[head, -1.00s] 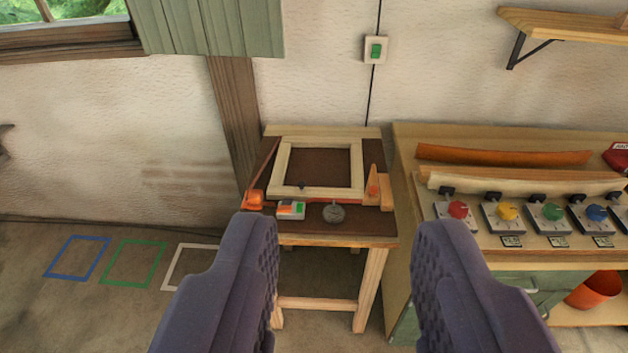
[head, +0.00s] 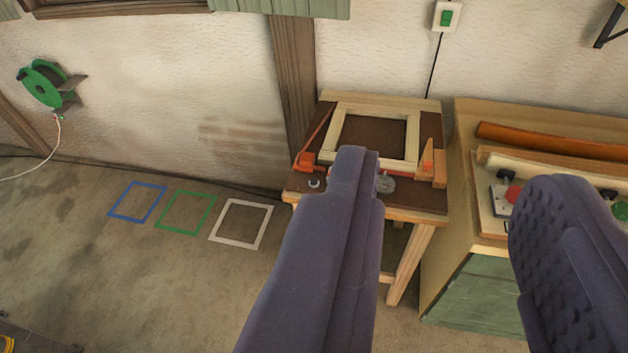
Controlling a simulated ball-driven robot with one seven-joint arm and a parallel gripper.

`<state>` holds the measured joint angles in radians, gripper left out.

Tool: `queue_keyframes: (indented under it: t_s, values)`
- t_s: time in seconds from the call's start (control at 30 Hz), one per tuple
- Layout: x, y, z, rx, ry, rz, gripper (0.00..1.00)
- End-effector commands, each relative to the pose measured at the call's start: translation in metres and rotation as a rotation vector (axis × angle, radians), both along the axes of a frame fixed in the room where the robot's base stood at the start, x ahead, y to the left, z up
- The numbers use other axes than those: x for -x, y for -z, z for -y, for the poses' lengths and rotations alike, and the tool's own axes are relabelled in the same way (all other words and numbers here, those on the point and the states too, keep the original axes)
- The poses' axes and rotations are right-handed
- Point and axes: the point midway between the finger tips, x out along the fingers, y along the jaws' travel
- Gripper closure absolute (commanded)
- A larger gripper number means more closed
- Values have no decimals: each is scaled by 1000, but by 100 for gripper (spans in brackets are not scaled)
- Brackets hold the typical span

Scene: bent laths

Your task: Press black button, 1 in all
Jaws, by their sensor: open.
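My gripper (head: 449,172) is open and empty, its two dark fingers wide apart in the lower half of the head view. No black button can be made out for certain. Small black parts (head: 525,161) show behind the red knob (head: 514,193) on the bench at the right, and the right finger covers much of that row. The left finger stands in front of the small work table (head: 413,218) and hides part of its front edge. A wooden frame (head: 340,130) and a round grey piece (head: 386,184) lie on that table.
The bench (head: 455,180) with curved laths (head: 545,143) stands close right of the table. A green-button wall switch (head: 446,18) is above. Blue (head: 122,208), green (head: 165,222) and white (head: 219,227) outlines mark clear floor at the left. A green reel (head: 42,85) hangs on the wall.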

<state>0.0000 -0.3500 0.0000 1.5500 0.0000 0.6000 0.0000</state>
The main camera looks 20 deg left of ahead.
Motion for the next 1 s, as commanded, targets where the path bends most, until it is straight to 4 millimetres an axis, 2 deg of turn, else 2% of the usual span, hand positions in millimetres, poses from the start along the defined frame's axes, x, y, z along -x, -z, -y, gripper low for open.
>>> queue_keyframes:
  t_s: [0.03,0.2,1.0]
  values:
    - [0,0,0,0,0,0,64]
    - [0,0,0,0,0,0,100]
    - [0,0,0,0,0,0,100]
